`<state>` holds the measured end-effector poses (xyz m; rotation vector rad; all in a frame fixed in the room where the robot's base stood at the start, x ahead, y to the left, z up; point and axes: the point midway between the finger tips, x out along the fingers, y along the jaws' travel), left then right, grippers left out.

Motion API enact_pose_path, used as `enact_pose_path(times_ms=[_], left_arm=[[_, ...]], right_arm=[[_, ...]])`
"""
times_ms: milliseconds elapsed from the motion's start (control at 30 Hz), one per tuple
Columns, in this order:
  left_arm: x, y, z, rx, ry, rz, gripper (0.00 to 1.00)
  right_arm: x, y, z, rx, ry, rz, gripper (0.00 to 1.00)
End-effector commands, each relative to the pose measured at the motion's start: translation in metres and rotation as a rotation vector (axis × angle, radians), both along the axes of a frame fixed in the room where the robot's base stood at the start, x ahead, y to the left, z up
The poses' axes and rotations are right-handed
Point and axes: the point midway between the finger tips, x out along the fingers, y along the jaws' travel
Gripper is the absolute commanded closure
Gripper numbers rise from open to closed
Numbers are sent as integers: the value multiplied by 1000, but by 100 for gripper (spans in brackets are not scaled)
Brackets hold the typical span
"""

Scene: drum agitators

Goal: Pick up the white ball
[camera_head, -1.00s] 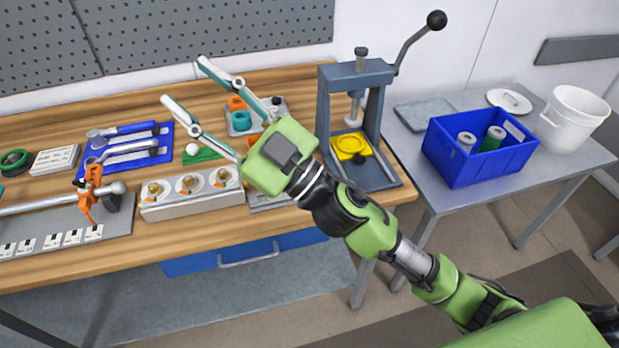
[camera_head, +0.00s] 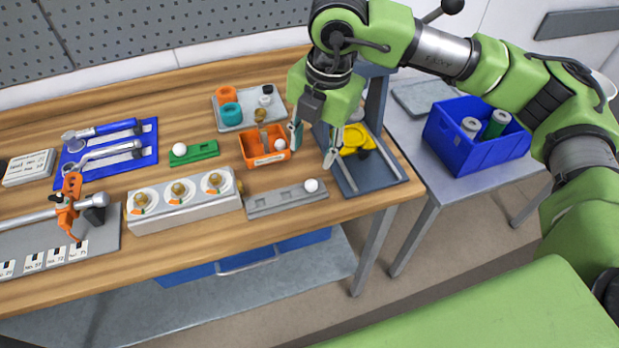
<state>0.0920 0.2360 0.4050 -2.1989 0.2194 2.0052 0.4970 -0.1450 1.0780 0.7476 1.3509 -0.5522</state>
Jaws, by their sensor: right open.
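Three white balls show on the bench: one on the green block (camera_head: 203,152), a white ball (camera_head: 179,149); one at the orange tray (camera_head: 254,161), a white ball (camera_head: 280,145); one on the grey slotted rail (camera_head: 265,204), a white ball (camera_head: 311,185). My right gripper (camera_head: 314,147) points down, open and empty, its fingers apart. In the picture it is just right of the orange tray and above the ball on the rail. Its exact height over the bench is hard to tell. My left gripper is not in view.
A press (camera_head: 372,175) stands right behind the gripper, partly hidden by my arm. A box with three dials (camera_head: 185,205) is left of the rail. A grey tray (camera_head: 246,122) with coloured rings lies behind. A blue bin (camera_head: 475,150) stands on the side table.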

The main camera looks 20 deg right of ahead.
Motion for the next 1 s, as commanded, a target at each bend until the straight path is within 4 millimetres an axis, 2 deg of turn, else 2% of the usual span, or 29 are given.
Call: enact_pose_path(times_ms=[67,167,500,767,1000], left_arm=[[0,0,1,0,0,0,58],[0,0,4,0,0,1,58],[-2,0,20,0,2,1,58],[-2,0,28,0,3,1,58],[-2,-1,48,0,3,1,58]], right_arm=[[4,-12,3,-37,-12,-33,60],[6,-17,-5,-51,-12,-46,60],[16,-14,-66,-47,-10,-42,60],[18,-11,-85,-46,-11,-39,60],[19,-6,-118,-48,-10,-41,60]])
